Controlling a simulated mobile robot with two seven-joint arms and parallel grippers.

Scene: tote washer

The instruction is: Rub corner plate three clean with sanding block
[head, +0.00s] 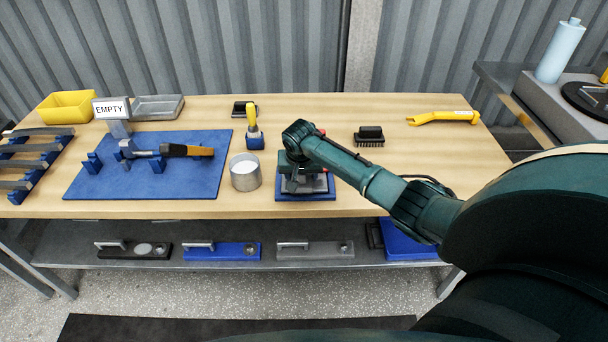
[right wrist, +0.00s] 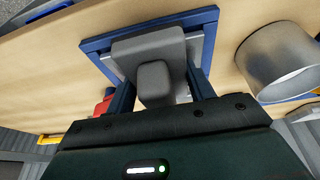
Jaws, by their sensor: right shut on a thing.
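My right gripper (head: 300,182) reaches down over a blue-edged square holder (head: 290,197) with a grey plate in it, at the front middle of the bench. In the right wrist view my right gripper (right wrist: 160,90) is shut on a grey block with a rounded knob (right wrist: 155,80), apparently the sanding block. The block lies over the plate inside the blue frame (right wrist: 150,28); I cannot tell whether they touch. The plate's number and most of its face are hidden. My left gripper is not in view.
A metal cup (head: 245,174) stands close left of the holder. A yellow-handled brush (head: 253,130) and a black brush (head: 369,136) are behind. A blue mat (head: 100,185) holds a tool at left. Several handled plates lie on the lower shelf (head: 85,257). Bench right of my arm is mostly clear.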

